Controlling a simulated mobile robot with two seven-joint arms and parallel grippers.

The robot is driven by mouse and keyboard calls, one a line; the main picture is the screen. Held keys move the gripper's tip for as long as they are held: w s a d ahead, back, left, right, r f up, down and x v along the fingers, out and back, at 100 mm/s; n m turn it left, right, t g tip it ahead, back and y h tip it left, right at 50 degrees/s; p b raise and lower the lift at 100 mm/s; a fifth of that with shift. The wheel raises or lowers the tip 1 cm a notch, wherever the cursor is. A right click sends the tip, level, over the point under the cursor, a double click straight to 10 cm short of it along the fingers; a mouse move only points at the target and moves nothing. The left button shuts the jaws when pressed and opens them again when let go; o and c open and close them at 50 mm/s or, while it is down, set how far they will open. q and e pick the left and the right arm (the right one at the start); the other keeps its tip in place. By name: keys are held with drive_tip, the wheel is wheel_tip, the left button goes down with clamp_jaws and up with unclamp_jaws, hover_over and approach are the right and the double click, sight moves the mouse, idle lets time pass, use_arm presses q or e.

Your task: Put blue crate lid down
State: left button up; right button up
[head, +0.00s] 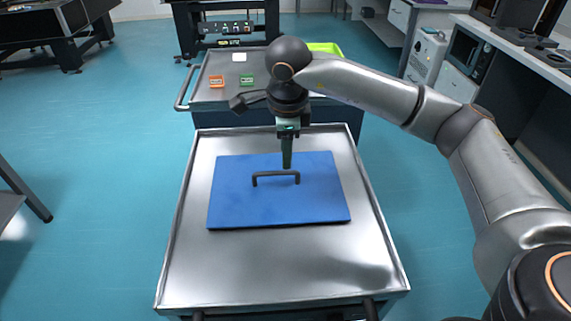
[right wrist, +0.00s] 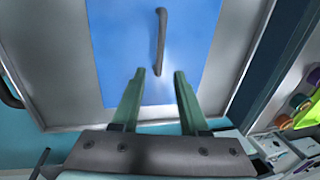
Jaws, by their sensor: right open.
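The blue crate lid (head: 245,205) lies flat on the metal top of the near cart (head: 270,270). Its dark bar handle (head: 275,175) stands up from the middle of the lid. My right gripper (head: 287,166) points down just behind the handle's right end. In the right wrist view its two green fingers (right wrist: 159,72) are apart with nothing between them. There the handle (right wrist: 161,40) runs away from the fingertips over the blue lid (right wrist: 120,50), clear of the fingers. My left gripper is not in view.
A second cart (head: 210,95) stands behind, with an orange item (head: 217,81), a green item (head: 247,79), a white item (head: 239,57) and a lime green bin (head: 325,48). The near cart's top is bare around the lid. Counters with appliances line the right.

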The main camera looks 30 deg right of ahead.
drive_tip(key=shift+s+a+r, duration=0.1)
drive_tip(key=shift+s+r, duration=0.1)
drive_tip(key=shift+r, duration=0.75)
drive_tip(key=shift+s+a+r, duration=0.1)
drive_tip(key=shift+s+r, duration=0.05)
drive_tip(key=shift+r, duration=0.8)
